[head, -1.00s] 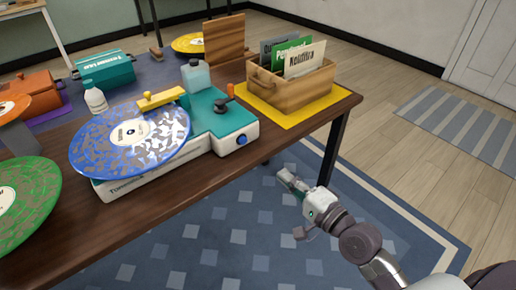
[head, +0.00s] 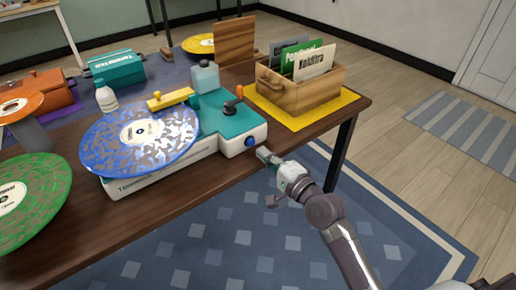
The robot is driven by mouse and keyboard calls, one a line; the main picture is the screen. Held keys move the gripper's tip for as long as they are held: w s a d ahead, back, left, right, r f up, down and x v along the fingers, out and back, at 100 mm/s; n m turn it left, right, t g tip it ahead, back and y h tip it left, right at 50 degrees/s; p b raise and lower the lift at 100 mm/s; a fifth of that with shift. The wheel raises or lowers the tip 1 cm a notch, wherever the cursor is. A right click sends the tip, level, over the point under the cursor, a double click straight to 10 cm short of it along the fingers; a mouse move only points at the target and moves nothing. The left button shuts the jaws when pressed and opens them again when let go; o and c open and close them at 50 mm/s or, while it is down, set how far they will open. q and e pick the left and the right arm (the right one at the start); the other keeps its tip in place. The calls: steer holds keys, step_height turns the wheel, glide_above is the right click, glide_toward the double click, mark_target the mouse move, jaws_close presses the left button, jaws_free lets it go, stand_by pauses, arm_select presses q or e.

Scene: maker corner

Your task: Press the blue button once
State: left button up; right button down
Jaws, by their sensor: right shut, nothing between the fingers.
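The blue button (head: 250,141) is a small round knob on the front right corner of a white and teal turntable (head: 240,120). A blue and silver record (head: 115,155) lies on the turntable. My right gripper (head: 264,154) is shut and empty. Its tip appears just below and right of the blue button, close to it. I cannot tell for certain whether they touch, but a small gap seems to show. My left gripper is not in view.
The turntable stands on a brown wooden table (head: 180,205). A wooden crate of sleeves (head: 300,97) sits on a yellow mat (head: 345,101) at right. A green record (head: 45,205) is at left. The space before the table's front edge is clear above a blue rug (head: 215,240).

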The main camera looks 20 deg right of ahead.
mark_target(252, 142)
steer(key=shift+x, duration=1.2)
steer(key=shift+w+a, duration=0.15)
steer(key=shift+w, duration=0.15)
steer(key=shift+w+a+r, duration=0.2)
steer(key=shift+w, duration=0.5)
steer(key=shift+r+p, duration=0.15)
steer(key=shift+p, duration=0.15)
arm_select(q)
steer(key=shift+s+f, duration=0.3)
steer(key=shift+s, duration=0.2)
arm_select(e)
steer(key=shift+s+d, duration=0.1)
steer(key=shift+s, duration=0.2)
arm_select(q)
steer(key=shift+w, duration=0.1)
arm_select(e)
steer(key=v, duration=0.7)
steer(key=shift+s+f, duration=0.3)
steer(key=shift+f, duration=0.05)
